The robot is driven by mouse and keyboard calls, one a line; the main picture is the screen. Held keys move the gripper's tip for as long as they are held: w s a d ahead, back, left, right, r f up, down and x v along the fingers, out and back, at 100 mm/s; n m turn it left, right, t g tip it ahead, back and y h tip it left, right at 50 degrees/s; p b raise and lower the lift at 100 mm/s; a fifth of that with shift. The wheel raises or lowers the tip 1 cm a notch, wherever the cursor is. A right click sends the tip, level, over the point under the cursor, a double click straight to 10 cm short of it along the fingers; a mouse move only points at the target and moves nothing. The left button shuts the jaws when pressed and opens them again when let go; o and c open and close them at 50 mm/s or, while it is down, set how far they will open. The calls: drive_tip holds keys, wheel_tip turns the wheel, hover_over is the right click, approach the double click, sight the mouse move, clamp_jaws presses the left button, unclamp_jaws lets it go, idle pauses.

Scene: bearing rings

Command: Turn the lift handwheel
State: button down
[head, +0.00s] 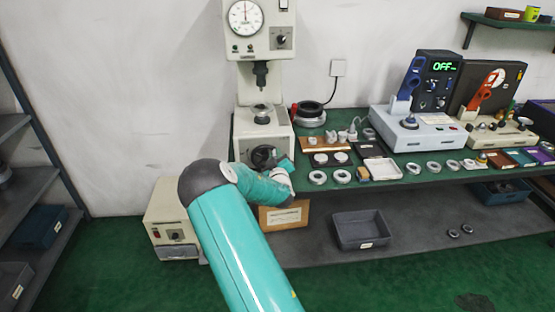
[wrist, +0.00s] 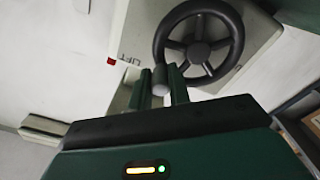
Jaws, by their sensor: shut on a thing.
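The lift handwheel (wrist: 208,68) is a black spoked wheel on the pale base of the press in the wrist view. It also shows in the head view as a small dark shape (head: 263,157), partly hidden by my arm. A grey crank handle (wrist: 159,82) stands out from the wheel's rim at its lower left. My gripper (wrist: 161,90) is shut on this handle, with one dark green finger on each side. In the head view my gripper (head: 284,168) is at the front of the press, largely hidden by my wrist.
The press (head: 262,95) with its dial gauge stands against the wall. Bearing rings (head: 318,177), trays and two instruments cover the green bench on the right. A grey bin (head: 361,230) sits on the lower shelf. A beige box (head: 172,216) stands left of my arm.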

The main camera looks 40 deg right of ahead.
sight(266, 147)
drive_tip(key=n, duration=0.1)
drive_tip(key=a+n, duration=0.1)
drive_tip(key=n, duration=0.1)
drive_tip(key=w+r+n, duration=0.1)
drive_tip(key=shift+a+r+n, duration=0.1)
drive_tip(key=shift+a+n, duration=0.1)
drive_tip(key=shift+n, duration=0.1)
drive_tip(key=shift+w+a+r+n+y, duration=0.1)
drive_tip(key=shift+w+a+n+y, duration=0.15)
drive_tip(key=shift+n, duration=0.65)
drive_tip(key=shift+w+a+r+n+y, duration=0.1)
drive_tip(key=shift+a+n, duration=0.2)
drive_tip(key=shift+n, duration=0.6)
drive_tip(key=c, duration=1.3)
unclamp_jaws()
drive_tip(key=shift+s+a, duration=0.1)
drive_tip(key=v, duration=1.3)
drive_tip(key=shift+s+a+f, duration=0.1)
drive_tip(key=shift+s+f, duration=0.2)
